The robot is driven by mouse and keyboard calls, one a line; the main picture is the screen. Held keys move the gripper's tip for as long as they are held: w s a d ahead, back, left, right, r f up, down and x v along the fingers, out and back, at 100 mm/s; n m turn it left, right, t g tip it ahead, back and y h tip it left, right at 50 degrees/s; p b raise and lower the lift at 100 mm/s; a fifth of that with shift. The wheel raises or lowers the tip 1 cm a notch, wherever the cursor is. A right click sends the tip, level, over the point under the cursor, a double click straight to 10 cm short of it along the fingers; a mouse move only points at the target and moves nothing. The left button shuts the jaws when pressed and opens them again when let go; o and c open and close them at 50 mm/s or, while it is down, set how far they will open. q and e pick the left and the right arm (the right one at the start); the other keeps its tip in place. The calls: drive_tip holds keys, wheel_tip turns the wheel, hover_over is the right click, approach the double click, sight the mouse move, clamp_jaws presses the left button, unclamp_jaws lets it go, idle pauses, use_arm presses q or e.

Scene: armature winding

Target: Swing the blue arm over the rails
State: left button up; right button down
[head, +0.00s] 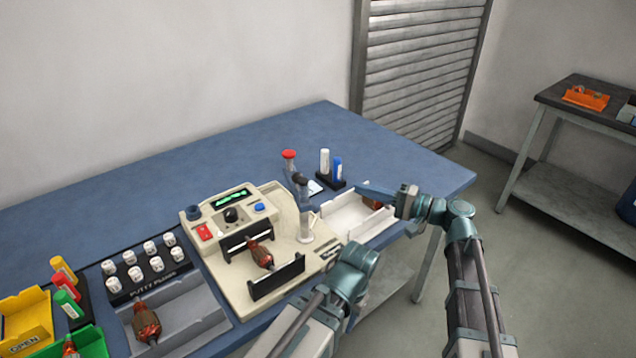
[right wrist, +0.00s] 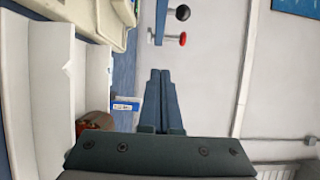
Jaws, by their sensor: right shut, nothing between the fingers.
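The cream winding machine (head: 215,240) stands on the blue table. Two black rails (head: 278,278) on it hold an armature (head: 260,254) between them. The blue arm (right wrist: 158,22) carries a black knob and a red knob. In the head view, its red knob (head: 289,155) is at the back, beyond the black knob (head: 301,179) on the grey post, and the arm points away from the rails. My right gripper (head: 362,189) is shut and empty, to the right of the arm and apart from it. Its fingers also show in the right wrist view (right wrist: 160,75). My left gripper is out of view.
A black stand with a white and a blue marker (head: 337,170) stands between my right gripper and the red knob. A white tray (head: 345,222) with an armature lies below my right gripper. Putty pucks (head: 145,262) and a grey tray (head: 195,325) are at left.

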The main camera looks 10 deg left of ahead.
sight(296, 178)
drive_tip(key=s+x, duration=0.2)
drive_tip(key=x, duration=1)
drive_tip(key=shift+s+a, duration=0.3)
drive_tip(key=shift+a, duration=0.4)
